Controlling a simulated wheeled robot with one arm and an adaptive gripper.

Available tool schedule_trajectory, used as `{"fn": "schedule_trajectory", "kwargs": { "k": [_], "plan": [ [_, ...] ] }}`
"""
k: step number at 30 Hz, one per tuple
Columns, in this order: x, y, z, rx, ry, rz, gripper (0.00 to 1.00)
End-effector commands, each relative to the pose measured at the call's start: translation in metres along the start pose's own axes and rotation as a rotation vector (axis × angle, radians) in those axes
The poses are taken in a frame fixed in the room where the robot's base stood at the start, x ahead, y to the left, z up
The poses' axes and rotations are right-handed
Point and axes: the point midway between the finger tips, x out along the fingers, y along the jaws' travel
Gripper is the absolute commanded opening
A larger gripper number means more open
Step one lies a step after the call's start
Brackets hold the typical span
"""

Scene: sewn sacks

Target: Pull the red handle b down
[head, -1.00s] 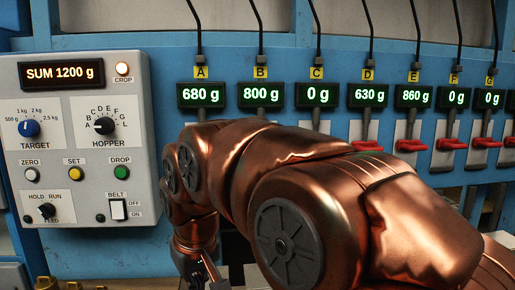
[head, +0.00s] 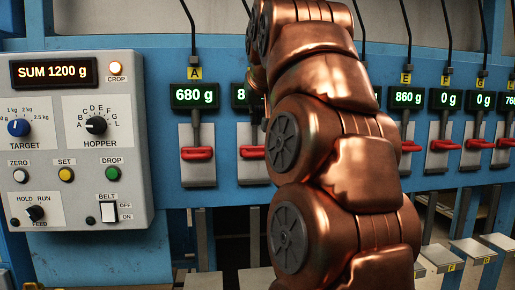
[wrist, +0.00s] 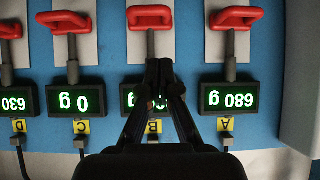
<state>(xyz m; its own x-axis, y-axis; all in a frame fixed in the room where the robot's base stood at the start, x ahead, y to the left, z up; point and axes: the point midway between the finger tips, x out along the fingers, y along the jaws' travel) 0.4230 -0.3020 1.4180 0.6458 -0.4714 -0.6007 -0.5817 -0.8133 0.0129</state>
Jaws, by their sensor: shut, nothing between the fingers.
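The red handle b (wrist: 150,17) shows in the wrist view, which is upside down. It sits on a pale plate beyond my fingertips, above the B display. In the head view its left part (head: 252,152) shows beside my arm, level with handle A. My gripper (wrist: 159,64) is shut and empty. Its fingers lie in front of the B display (wrist: 128,98) and partly cover its number and the B label (wrist: 153,127). The fingertips appear just short of the handle; I cannot tell the depth gap.
Red handle A (head: 197,153) and its 680 g display (head: 194,96) stand left of B. Handle C (wrist: 71,20) is its other neighbour. The control box (head: 80,140) shows SUM 1200 g. More red handles (head: 446,145) line the right.

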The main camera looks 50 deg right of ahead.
Motion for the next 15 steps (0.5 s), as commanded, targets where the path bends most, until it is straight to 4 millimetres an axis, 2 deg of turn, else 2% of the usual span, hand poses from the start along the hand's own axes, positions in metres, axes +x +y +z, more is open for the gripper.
{"fn": "schedule_trajectory", "kwargs": {
  "k": [4,15],
  "plan": [
    [-0.005,0.0126,-0.0084,0.022,0.026,0.017,0.0],
    [-0.0065,0.0143,-0.0101,0.025,0.031,0.019,0.0]
  ]
}}
